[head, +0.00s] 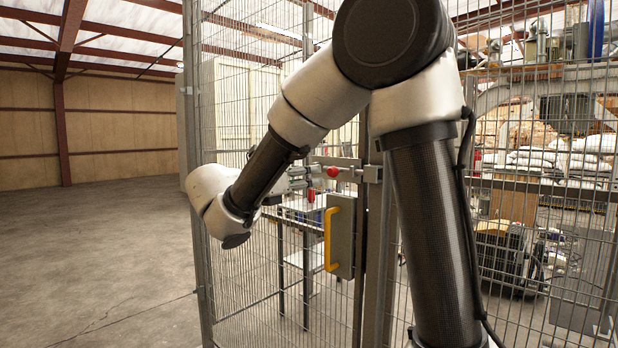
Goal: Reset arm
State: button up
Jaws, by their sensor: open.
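My arm reaches from the right foreground across to the left, with its wrist in front of the mesh fence door. My gripper (300,180) shows only in part behind my forearm, pointing right toward the door latch (350,172). It is open, and no object shows held in it. The latch has a red knob (332,172), and a second red part (311,195) sits just below, close to the fingertips. I cannot tell whether the fingers touch them.
The mesh door (232,130) carries a grey plate (344,225) with a yellow handle (329,240). Mesh fence continues on the right. Behind it stand a table (300,215), a machine (500,255) and stacked white sacks (535,160). The concrete floor (90,250) at left is clear.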

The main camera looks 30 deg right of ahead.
dwell(0.4)
jog(key=s+d+f+m+g+y, duration=0.25)
jog(key=s+f+m+y, duration=0.25)
jog(key=s+f+m, duration=0.25)
jog(key=s+d+f+m+g+y, duration=0.1)
jog(key=s+f+m+g+y, duration=0.3)
jog(key=s+f+m+y, duration=0.4)
jog(key=s+m+t+y, duration=0.4)
jog(key=s+m, duration=0.4)
jog(key=s, duration=0.1)
jog(key=shift+s+r+t, duration=0.35)
jog(key=shift+s, duration=0.05)
dwell(0.4)
